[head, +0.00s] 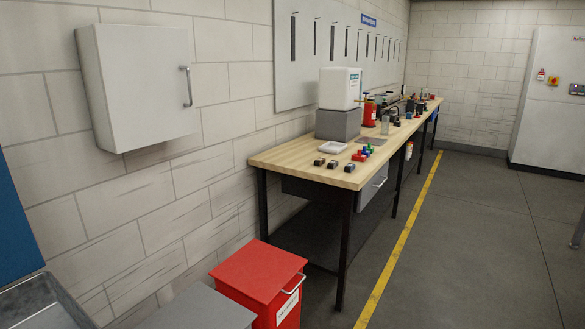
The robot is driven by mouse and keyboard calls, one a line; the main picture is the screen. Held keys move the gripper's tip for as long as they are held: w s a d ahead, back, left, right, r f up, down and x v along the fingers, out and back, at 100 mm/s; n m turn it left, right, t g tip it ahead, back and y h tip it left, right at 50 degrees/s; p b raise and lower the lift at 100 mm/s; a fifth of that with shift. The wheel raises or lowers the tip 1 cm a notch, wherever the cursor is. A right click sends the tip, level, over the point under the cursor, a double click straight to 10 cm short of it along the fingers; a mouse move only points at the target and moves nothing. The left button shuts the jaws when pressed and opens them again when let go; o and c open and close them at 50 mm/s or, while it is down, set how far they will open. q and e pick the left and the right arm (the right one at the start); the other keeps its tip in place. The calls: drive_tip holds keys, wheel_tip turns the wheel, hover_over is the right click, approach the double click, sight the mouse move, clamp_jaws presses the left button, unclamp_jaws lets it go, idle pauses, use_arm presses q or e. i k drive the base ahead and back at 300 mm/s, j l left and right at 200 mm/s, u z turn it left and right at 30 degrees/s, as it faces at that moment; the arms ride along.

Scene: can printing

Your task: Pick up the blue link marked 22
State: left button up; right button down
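A long wooden workbench (285,160) runs along the left wall into the distance. Another small blue piece (408,116) shows farther along. They are too small and far away for any number to be read, so I cannot tell which blue piece is marked 22. Neither of my grippers is in view.
A wall cabinet (137,85) hangs left. Floor right of the yellow line (400,245) is clear.

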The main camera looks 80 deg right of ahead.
sight(349, 168)
drive_tip(key=z, duration=2.85)
drive_tip(key=i+l+u, duration=0.1)
drive_tip(key=i, duration=0.25)
drive_tip(key=i+l+u, duration=0.1)
drive_tip(key=i, duration=0.3)
drive_tip(key=i+l+u, duration=0.15)
drive_tip(key=i, duration=0.2)
